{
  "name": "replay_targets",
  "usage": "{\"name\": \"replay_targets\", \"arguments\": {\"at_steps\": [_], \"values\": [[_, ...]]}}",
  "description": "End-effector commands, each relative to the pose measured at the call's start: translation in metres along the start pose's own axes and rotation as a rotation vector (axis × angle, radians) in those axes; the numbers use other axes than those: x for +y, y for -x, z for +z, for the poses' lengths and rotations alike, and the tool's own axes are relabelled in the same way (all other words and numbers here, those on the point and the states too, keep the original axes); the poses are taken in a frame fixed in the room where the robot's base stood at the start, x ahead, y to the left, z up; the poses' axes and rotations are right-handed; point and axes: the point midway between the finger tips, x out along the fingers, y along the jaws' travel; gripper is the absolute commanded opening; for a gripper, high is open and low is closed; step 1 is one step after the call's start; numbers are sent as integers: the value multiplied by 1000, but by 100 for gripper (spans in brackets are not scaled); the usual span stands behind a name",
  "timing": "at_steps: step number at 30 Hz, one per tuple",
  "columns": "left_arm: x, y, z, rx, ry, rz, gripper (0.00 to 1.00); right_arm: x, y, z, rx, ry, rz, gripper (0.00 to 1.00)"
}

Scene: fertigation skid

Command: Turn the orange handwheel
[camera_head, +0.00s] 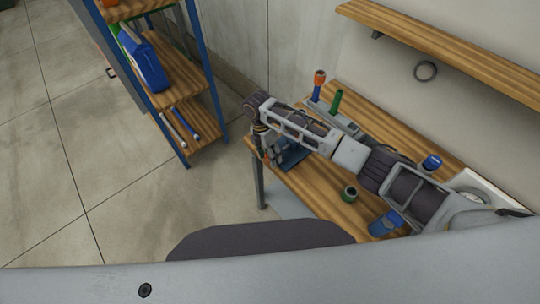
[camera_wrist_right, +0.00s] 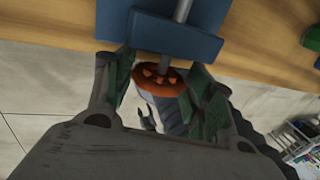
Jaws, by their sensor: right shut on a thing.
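The orange handwheel (camera_wrist_right: 161,82) sits on a grey stem at the front of a blue block (camera_wrist_right: 160,35) by the table edge, in the right wrist view. My right gripper (camera_wrist_right: 158,76) has a finger on either side of the wheel and is shut on it. In the head view my right arm reaches in from the right, and the right gripper (camera_head: 264,150) is at the table's left end, beside the blue block (camera_head: 291,154). The arm and gripper hide most of the wheel there. My left gripper is not in view.
The wooden table (camera_head: 312,185) also bears a green ring-shaped part (camera_head: 349,194), a green cylinder (camera_head: 335,102) and an orange-topped blue piece (camera_head: 318,84). A blue-framed shelf rack (camera_head: 205,72) stands at the left. A wall shelf (camera_head: 450,50) is at upper right. Open floor lies left.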

Motion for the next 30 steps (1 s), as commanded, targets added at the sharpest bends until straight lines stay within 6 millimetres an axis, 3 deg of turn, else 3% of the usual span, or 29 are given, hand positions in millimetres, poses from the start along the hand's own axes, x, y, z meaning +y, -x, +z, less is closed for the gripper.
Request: {"name": "replay_targets", "arguments": {"at_steps": [18,29,30], "values": [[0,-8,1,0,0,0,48,3,-1,0,-1,-2,-166,30],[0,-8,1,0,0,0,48,3,0,0,0,0,-176,30],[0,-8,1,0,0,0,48,3,0,0,0,0,-176,55]]}}
